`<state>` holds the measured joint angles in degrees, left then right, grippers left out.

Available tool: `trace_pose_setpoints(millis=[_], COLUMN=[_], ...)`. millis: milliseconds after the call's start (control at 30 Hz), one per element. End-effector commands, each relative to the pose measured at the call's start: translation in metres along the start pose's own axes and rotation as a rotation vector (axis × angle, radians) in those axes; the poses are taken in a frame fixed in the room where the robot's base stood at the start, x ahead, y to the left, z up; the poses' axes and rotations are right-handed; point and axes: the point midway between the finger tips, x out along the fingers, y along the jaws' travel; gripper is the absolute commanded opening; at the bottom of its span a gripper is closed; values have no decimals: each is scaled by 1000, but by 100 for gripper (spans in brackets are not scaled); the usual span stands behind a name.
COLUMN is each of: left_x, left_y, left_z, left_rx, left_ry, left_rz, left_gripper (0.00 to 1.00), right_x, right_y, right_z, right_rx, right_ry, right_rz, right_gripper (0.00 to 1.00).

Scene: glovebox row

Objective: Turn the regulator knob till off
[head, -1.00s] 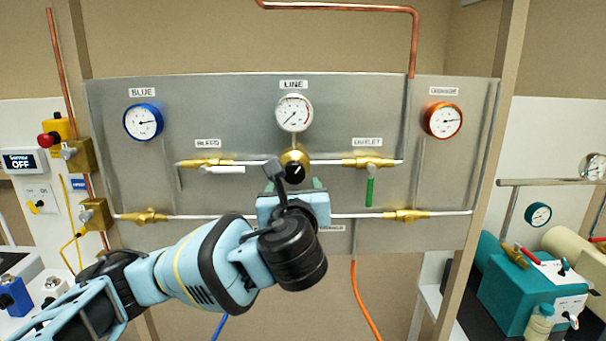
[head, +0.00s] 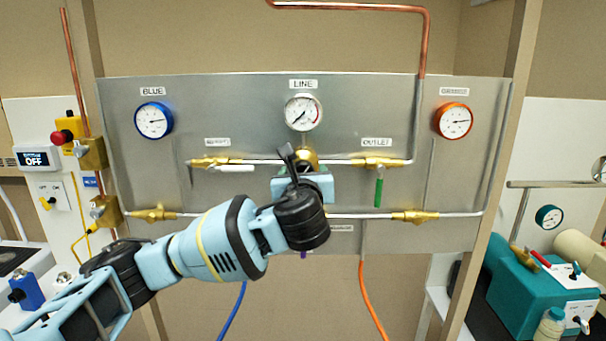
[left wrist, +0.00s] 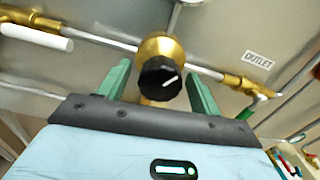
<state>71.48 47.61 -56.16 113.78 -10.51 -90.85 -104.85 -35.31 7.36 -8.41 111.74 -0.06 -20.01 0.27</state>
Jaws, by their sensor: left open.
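The regulator knob (left wrist: 160,78) is black with a white pointer line, on the front of a brass regulator body (left wrist: 160,48) in the left wrist view. In the head view the brass body (head: 306,156) shows below the LINE gauge (head: 304,112), and my gripper mostly hides the knob. My left gripper (left wrist: 167,88) is open, with one green finger on each side of the knob and visible gaps between. I cannot tell how deep the fingers reach around it. In the head view the left gripper (head: 303,172) is in front of the regulator. My right gripper is not in view.
A steel panel (head: 250,120) carries the blue gauge (head: 153,120), the orange gauge (head: 453,121) and brass valves. The white bleed handle (head: 236,168) is left of the regulator, the green outlet handle (head: 378,192) right. A teal machine (head: 520,285) stands at lower right.

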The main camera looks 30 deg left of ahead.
Motion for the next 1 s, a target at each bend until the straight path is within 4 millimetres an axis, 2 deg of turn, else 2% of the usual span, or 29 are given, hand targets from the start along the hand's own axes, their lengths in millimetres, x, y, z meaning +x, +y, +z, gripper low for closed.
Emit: trace_pose_setpoints(millis=[100,433,767,1000], left_x=[0,0,0,-1], left_y=[0,0,0,0], left_z=[0,0,0,-1], left_rx=[0,0,-51,-202], left_ry=[0,0,1,3], left_rz=[0,0,1,1], left_gripper=[62,20,20,20], right_x=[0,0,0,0], right_y=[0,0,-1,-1], right_z=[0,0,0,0], right_rx=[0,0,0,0], right_ry=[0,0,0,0], right_rz=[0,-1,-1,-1], right_gripper=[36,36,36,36])
